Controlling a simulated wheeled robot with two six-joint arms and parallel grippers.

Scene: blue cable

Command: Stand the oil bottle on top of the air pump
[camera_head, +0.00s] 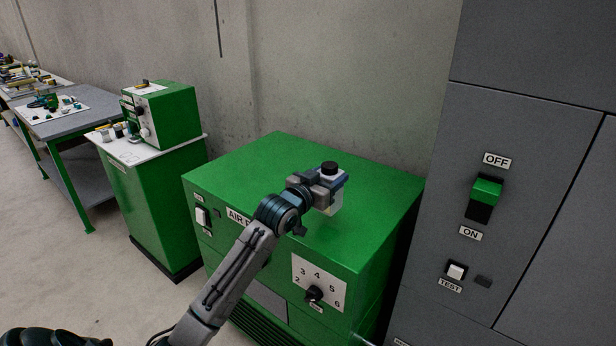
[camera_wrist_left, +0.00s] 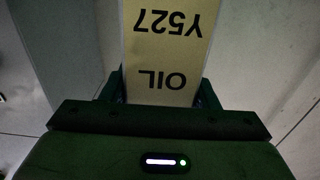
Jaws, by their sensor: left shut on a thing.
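The air pump (camera_head: 270,165) is a large green box with a flat top, standing against the wall in the head view. The oil bottle (camera_head: 329,168) has a black cap and a pale body and is upright over the right part of the pump's top. My left gripper (camera_head: 334,182) is shut on the bottle. I cannot tell whether the bottle's base touches the top. In the left wrist view the bottle's cream label (camera_wrist_left: 162,50) reads OIL Y527, upside down, between the fingers. My right gripper is not in view.
A grey cabinet (camera_head: 530,150) with a green switch stands close on the right. A green machine stand (camera_head: 150,200) is to the left, with workbenches (camera_head: 75,115) beyond it. The concrete wall (camera_head: 340,80) is behind the pump. The rest of the pump's top is clear.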

